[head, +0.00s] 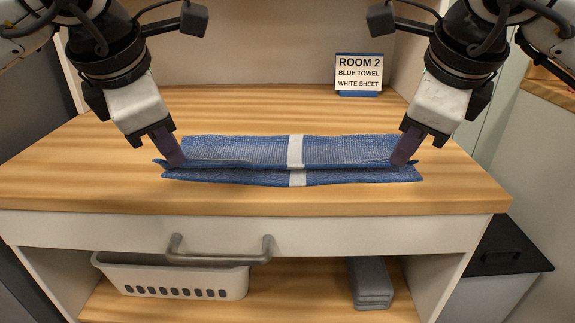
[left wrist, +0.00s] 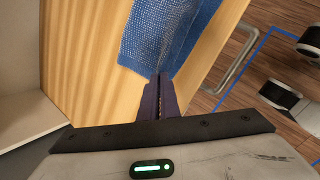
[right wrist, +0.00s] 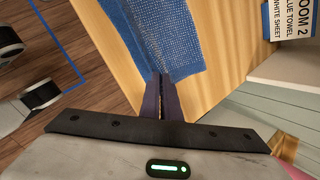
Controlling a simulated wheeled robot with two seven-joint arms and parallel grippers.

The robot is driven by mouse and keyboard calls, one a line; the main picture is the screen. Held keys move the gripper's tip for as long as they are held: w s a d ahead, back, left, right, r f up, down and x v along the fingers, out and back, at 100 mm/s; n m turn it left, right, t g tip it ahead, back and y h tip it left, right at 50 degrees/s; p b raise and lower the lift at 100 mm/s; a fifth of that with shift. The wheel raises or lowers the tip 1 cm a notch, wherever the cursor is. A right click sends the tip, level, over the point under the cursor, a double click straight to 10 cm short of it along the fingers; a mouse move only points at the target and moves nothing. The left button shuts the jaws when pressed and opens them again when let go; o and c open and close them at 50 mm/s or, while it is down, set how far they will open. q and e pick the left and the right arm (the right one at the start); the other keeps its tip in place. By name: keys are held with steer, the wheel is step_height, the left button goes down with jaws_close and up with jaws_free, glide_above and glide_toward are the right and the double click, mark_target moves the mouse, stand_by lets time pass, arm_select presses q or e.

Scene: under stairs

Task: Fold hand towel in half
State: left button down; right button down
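The blue hand towel (head: 235,151) with a white stripe across its middle lies widthwise on the wooden top. An upper part ends in a ridge-like edge, and a narrow strip of towel shows in front of it. My left gripper (head: 176,162) is shut on the towel's left end; the towel (left wrist: 150,40) meets its fingertips (left wrist: 158,78) in the left wrist view. My right gripper (head: 400,162) is shut on the right end; the towel (right wrist: 165,35) meets its fingertips (right wrist: 161,78) in the right wrist view. The cloth between the fingers is mostly hidden.
A sign (head: 359,72) reading "ROOM 2, BLUE TOWEL, WHITE SHEET" stands at the back right. Below are a drawer handle (head: 220,256), a pale basket (head: 175,278) and folded grey cloth (head: 370,283) on a shelf. The wooden top (head: 90,170) is otherwise clear.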

arm_select(q)
steer(key=c, duration=1.7)
jaws_free()
arm_select(e)
steer(key=c, duration=1.7)
jaws_free()
